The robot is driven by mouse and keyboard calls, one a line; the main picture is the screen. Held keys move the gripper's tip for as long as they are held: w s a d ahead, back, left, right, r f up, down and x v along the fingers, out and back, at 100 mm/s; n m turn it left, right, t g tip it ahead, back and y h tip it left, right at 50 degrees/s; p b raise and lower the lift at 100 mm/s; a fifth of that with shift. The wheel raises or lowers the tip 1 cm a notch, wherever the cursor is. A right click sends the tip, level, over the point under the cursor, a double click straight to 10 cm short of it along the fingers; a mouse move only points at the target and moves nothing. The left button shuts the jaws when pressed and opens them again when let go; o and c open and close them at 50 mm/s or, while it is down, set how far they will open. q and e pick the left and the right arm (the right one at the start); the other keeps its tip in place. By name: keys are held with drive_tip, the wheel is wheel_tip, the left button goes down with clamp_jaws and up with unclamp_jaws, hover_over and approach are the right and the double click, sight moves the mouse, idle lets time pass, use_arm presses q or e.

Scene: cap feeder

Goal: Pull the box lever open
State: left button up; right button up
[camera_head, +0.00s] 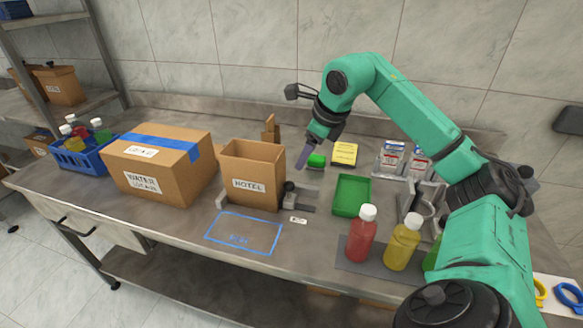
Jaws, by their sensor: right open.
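An open cardboard box (252,180) marked HOTEL stands upright on the metal table, held at its sides by a grey fixture (304,199). A small black knob (289,187), which looks like the lever's handle, stands at the box's right front corner. My right gripper (303,160) hangs above and a little behind the knob, to the right of the box, pointing down and apart from both. It is open, with nothing visible between its fingers; they are seen nearly edge-on. My left gripper is not in view.
A closed WATER box (150,175) and a blue crate (80,158) of bottles stand left. A green tray (351,196), a red bottle (361,235) and a yellow bottle (401,243) stand right. A blue outlined area (243,233) in front is bare.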

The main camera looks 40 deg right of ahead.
sight(291, 183)
drive_tip(key=x, duration=0.3)
drive_tip(key=a+x, duration=0.1)
drive_tip(key=x, duration=0.2)
drive_tip(key=p+x, duration=0.1)
drive_tip(key=x, duration=0.2)
drive_tip(key=shift+s+a+f, duration=0.2)
drive_tip(key=shift+s+f, duration=0.1)
drive_tip(key=x, duration=0.2)
drive_tip(key=shift+w+f, duration=0.2)
drive_tip(key=shift+f, duration=0.4)
drive_tip(key=shift+c, duration=0.5)
clamp_jaws()
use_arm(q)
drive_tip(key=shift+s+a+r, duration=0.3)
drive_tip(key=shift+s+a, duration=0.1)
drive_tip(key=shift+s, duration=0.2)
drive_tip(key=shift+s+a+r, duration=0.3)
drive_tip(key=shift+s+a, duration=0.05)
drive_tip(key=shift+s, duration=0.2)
